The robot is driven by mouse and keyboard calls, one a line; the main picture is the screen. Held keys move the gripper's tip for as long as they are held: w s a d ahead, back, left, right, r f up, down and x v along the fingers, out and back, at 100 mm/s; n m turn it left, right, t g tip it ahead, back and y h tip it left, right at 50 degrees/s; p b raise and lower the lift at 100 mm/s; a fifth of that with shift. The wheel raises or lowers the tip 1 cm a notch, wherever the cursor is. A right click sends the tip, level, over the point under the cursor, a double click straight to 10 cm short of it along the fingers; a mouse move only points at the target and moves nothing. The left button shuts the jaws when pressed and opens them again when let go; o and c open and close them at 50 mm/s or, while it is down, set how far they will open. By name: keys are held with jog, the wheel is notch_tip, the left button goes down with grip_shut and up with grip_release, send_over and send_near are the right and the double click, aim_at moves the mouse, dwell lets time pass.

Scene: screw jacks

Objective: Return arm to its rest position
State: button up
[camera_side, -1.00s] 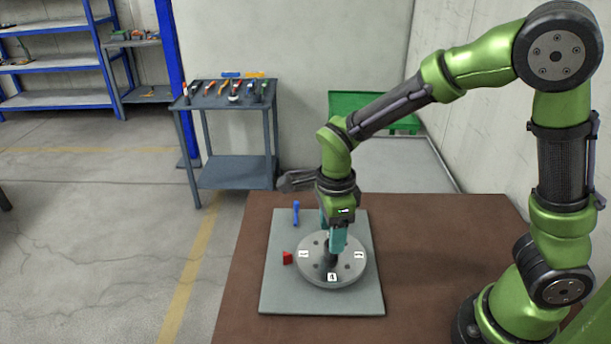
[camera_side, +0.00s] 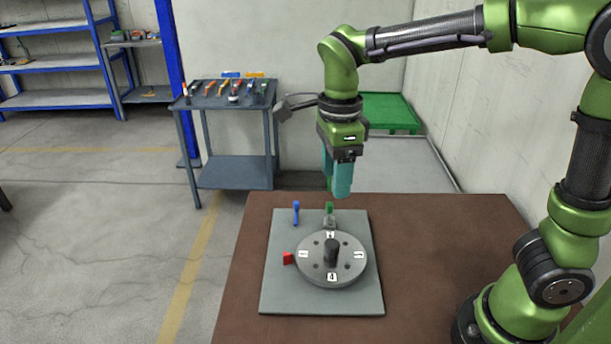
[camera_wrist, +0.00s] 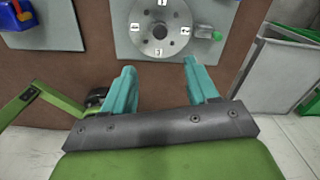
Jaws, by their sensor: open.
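My gripper (camera_side: 338,190) hangs above the far edge of the table in the side view, fingers pointing down, open and empty. In the wrist view its teal fingers (camera_wrist: 159,80) are spread apart with nothing between them. A round grey disc (camera_side: 313,269) with a dark central post (camera_side: 331,251) and white labels lies on a grey plate (camera_side: 279,297). The disc also shows at the top of the wrist view (camera_wrist: 143,37), beyond the fingertips and apart from them.
On or beside the plate are a blue piece (camera_side: 296,212), a red piece (camera_side: 288,258) and a green piece (camera_side: 329,208). The brown table (camera_side: 440,270) is clear to the right. A tool cart (camera_side: 228,105) and a green bin (camera_side: 391,112) stand behind. A wall rises at right.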

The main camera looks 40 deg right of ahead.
jog(key=s+d+r+n+t+y, duration=0.1)
jog(key=s+n, duration=0.4)
jog(key=n, duration=0.5)
jog(key=s+d+r+n+t+y, duration=0.1)
jog(key=s+d+n+t, duration=0.3)
jog(key=n, duration=0.6)
jog(key=shift+s+d+r+t, duration=0.2)
jog(key=shift+s+t, duration=0.5)
jog(key=shift+t, duration=0.4)
